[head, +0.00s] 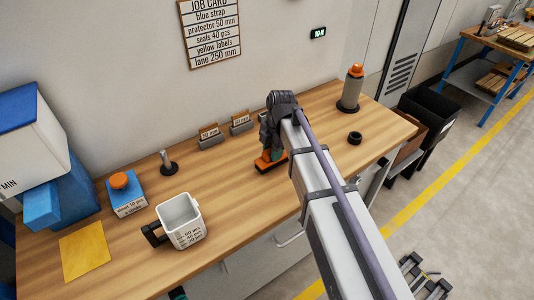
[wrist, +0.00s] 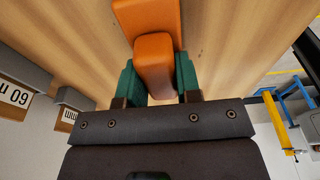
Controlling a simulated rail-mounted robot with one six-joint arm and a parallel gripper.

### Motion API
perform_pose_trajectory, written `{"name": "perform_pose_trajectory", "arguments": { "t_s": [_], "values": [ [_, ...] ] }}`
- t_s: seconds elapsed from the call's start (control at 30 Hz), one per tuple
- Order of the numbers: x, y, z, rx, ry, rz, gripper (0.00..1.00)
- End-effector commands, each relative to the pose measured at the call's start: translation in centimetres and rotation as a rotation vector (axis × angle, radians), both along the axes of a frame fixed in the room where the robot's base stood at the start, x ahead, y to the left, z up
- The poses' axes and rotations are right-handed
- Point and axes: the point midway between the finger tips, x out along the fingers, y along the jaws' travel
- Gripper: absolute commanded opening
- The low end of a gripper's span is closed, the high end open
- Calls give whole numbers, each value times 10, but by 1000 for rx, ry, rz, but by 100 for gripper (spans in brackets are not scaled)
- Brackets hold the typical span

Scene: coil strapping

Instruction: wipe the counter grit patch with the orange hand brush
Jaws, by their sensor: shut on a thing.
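The orange hand brush (head: 271,165) is on or just above the wooden counter (head: 225,185), towards the back middle; I cannot tell if its dark underside touches the wood. My gripper (head: 271,154) points down from above and is shut on the brush's handle. In the wrist view, the orange handle (wrist: 155,58) sits between the green fingers of my gripper (wrist: 160,82). I make out no grit patch in either view; my arm and the brush hide part of the counter.
Two small label holders (head: 209,137) stand left of the brush. A white measuring jug (head: 182,222), a blue box (head: 126,196), a black stand (head: 168,165) and a yellow sheet (head: 84,250) are further left. A grey orange-topped cylinder (head: 351,94) and a black ring (head: 355,137) are right.

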Motion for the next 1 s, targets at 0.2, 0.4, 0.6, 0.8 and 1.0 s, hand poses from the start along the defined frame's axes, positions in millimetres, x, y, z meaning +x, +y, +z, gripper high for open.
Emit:
{"name": "perform_pose_trajectory", "arguments": {
  "t_s": [0.2, 0.4, 0.6, 0.8, 1.0],
  "values": [
    [7, -11, 1, 1, 1, 0, 6],
    [12, -18, 0, 1, 1, -1, 6],
    [24, -36, -2, 1, 1, -1, 6],
    [26, -40, -2, 0, 0, 0, 6],
    [35, -53, -1, 0, 0, -2, 6]
  ]
}}
